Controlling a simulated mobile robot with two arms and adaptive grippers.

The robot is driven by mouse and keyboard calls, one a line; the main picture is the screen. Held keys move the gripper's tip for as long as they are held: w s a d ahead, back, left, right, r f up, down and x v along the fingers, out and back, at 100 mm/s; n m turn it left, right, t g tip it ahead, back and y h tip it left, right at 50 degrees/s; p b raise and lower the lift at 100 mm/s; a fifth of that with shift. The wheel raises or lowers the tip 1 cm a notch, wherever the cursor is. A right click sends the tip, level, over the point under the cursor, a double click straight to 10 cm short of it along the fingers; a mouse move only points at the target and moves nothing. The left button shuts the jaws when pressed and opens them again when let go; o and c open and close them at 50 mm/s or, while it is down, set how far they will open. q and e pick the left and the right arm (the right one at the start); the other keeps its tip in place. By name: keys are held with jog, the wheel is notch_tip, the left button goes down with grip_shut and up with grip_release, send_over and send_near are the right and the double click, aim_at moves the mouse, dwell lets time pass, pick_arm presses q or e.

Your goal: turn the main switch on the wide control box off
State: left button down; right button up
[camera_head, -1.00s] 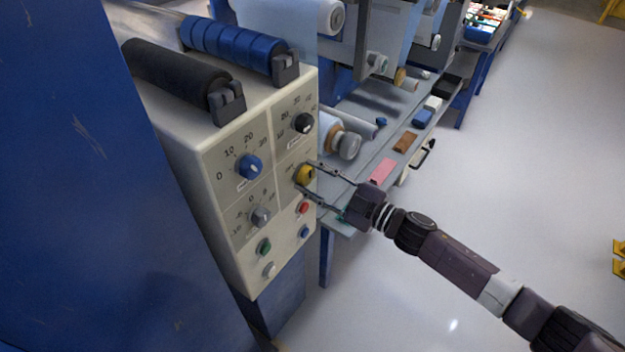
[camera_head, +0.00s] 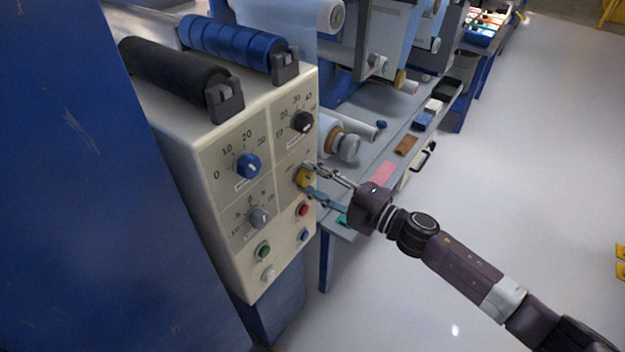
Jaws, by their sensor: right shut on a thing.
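The wide control box (camera_head: 205,150) is cream-coloured, with knobs and buttons on its slanted front panel. My right gripper (camera_head: 309,178) comes in from the right and is shut on the yellow switch, a finger on either side. The fingers partly cover the switch, and its exact pointer position is hard to read. My left gripper is not in view.
A blue knob (camera_head: 246,166), a grey knob (camera_head: 259,216) and a green button (camera_head: 263,250) sit left of the switch. A black roller (camera_head: 170,70) and a blue roller (camera_head: 232,44) lie on top. A blue wall stands left; the floor at right is clear.

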jog(key=shift+f, duration=0.1)
dwell(0.3)
jog(key=o, duration=1.2)
jog(key=shift+c, duration=0.2)
jog(key=v, duration=1.2)
